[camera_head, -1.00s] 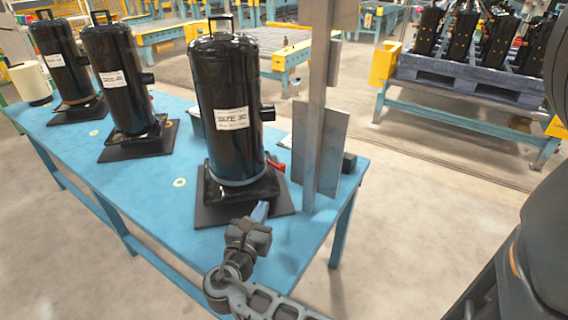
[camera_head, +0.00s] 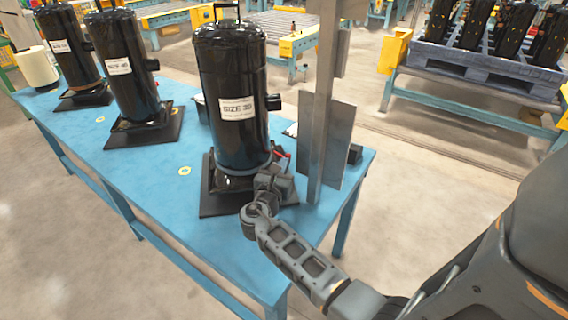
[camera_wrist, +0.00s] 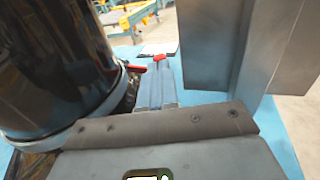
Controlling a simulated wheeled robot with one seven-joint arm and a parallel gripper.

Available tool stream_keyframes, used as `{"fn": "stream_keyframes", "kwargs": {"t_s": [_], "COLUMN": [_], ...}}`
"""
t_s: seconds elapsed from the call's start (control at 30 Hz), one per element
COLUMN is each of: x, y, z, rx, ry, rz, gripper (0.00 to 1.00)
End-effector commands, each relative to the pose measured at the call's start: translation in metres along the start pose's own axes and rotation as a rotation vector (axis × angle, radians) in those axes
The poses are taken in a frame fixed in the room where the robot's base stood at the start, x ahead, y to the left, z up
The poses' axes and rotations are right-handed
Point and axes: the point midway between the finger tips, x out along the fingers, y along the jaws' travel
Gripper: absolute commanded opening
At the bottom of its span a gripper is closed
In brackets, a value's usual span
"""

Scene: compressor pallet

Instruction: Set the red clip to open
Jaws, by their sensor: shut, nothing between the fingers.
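The red clip (camera_head: 284,158) shows as a small red piece at the right side of the base of the black SIZE 30 compressor (camera_head: 232,100). In the wrist view, a red piece (camera_wrist: 138,69) is just left of my gripper (camera_wrist: 157,80), and another red bit (camera_wrist: 159,58) shows at the far end of the fingers. The fingers are shut and empty, pointing forward beside the compressor's base. I cannot tell whether they touch the clip or how it is set. In the head view my wrist hides the fingertips.
A grey metal post with plates (camera_head: 322,120) stands close on the right of my gripper. The compressor stands on a dark mat (camera_head: 222,204) on the blue table (camera_head: 185,210). More compressors (camera_head: 125,65) stand to the left. The front table strip is clear.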

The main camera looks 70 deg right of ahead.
Motion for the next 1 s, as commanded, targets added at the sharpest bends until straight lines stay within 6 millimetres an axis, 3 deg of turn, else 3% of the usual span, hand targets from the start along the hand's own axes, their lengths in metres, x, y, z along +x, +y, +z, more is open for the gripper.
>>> {"fn": "stream_keyframes", "kwargs": {"t_s": [0.57, 1.0], "x": [0.009, 0.023], "y": [-0.002, -0.015], "z": [0.000, 0.000], "rx": [-0.002, -0.007], "ry": [0.000, 0.000], "rz": [0.013, 0.241], "gripper": [0.00, 0.00]}}
